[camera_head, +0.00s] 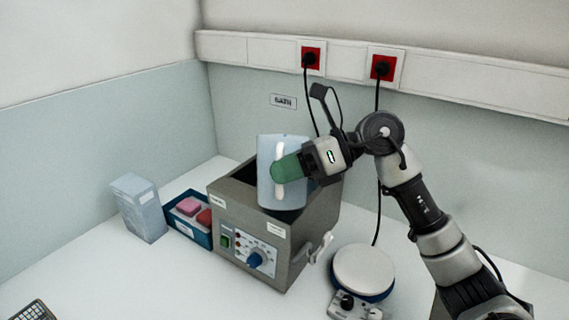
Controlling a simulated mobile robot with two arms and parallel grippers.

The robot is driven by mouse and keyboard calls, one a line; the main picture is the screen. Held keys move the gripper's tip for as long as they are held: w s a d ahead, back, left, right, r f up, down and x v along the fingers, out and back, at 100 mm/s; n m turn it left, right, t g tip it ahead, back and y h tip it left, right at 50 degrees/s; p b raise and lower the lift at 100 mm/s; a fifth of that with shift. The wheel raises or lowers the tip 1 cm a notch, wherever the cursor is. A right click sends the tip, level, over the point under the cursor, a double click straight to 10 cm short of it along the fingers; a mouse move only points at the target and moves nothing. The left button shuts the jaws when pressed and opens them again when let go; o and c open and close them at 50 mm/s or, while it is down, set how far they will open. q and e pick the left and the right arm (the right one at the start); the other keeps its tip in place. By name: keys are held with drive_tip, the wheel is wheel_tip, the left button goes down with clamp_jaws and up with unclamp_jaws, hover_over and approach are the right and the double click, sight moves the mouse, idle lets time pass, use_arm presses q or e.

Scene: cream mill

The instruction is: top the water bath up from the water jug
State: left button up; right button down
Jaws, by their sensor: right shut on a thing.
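The water jug (266,182) is pale blue and translucent, with a white handle. My right gripper (290,168) is shut on the jug and holds it over the opening of the water bath. The jug looks close to upright. The water bath (222,201) is a grey metal box with a dial and buttons on its front and a tap at its right side. The jug and gripper hide much of the bath's opening, and I cannot see the water level. My left gripper is not in view.
A pale box (139,208) and a blue tray (179,222) with pink and red items stand left of the bath. A round-topped hotplate (363,269) stands to the right. Black cables hang from red wall sockets (382,67) behind. The front left bench is mostly clear.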

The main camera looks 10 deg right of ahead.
sight(283, 143)
drive_tip(key=shift+w+d+r+m+g+y+p, duration=0.25)
drive_tip(key=shift+m+g+p, duration=0.4)
drive_tip(key=shift+p, duration=1.1)
drive_tip(key=shift+w+r+m+g+y+p, duration=0.3)
drive_tip(key=shift+m+p, duration=0.65)
drive_tip(key=shift+p, duration=0.75)
drive_tip(key=shift+w+a+r+m+p, duration=0.1)
drive_tip(key=shift+w+r+m+p, duration=0.2)
drive_tip(key=shift+m+p, duration=0.15)
drive_tip(key=shift+w+r+m+g+y+p, duration=0.1)
drive_tip(key=shift+w+m+g+y+p, duration=0.15)
drive_tip(key=shift+w+p, duration=0.2)
drive_tip(key=shift+w+d+r+m+p, duration=0.25)
drive_tip(key=shift+w+r+m+p, duration=0.05)
drive_tip(key=shift+m+p, duration=0.15)
drive_tip(key=shift+w+d+r+y, duration=0.1)
drive_tip(key=shift+w+r+y, duration=0.1)
drive_tip(key=shift+w+y, duration=0.15)
drive_tip(key=shift+w+d+r+m+g+p, duration=0.2)
drive_tip(key=shift+w+r+m+g+p, duration=0.2)
drive_tip(key=shift+w+r+m+p, duration=0.35)
drive_tip(key=shift+w+d+r+y+p, duration=0.15)
drive_tip(key=shift+w+r+y+p, duration=0.1)
drive_tip(key=shift+w+y+p, duration=0.1)
drive_tip(key=shift+m, duration=0.3)
